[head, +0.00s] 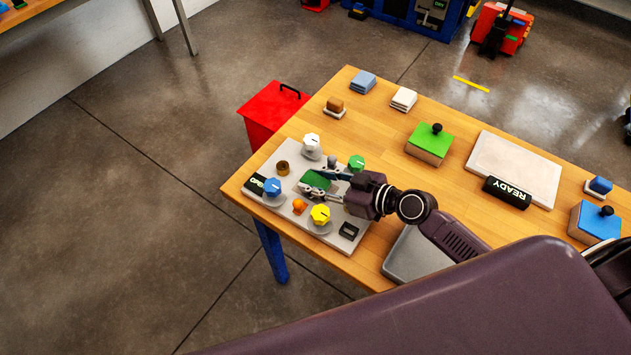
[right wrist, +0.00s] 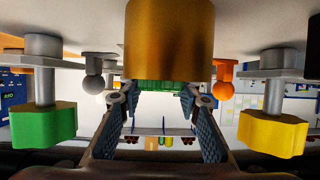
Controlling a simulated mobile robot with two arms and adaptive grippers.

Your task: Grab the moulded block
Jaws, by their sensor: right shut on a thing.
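The moulded block (head: 314,180) appears to be the small green piece on the pale panel (head: 262,206) at the table's left end. My right gripper (head: 325,182) reaches in from the right, low over the panel, with its fingers around this green piece. In the right wrist view the gripper (right wrist: 157,100) is shut on the green block (right wrist: 160,87), of which only a strip shows. A brass cylinder (right wrist: 170,40) hides the rest; it also stands on the panel in the head view (head: 282,168). My left gripper is not in view.
White (head: 312,141), green (head: 357,162), blue (head: 272,186) and yellow (head: 320,213) dials and an orange knob (head: 299,206) crowd around the gripper. A grey tray (head: 405,262) lies to the right. A green-topped block with a black knob (head: 430,143) stands farther back.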

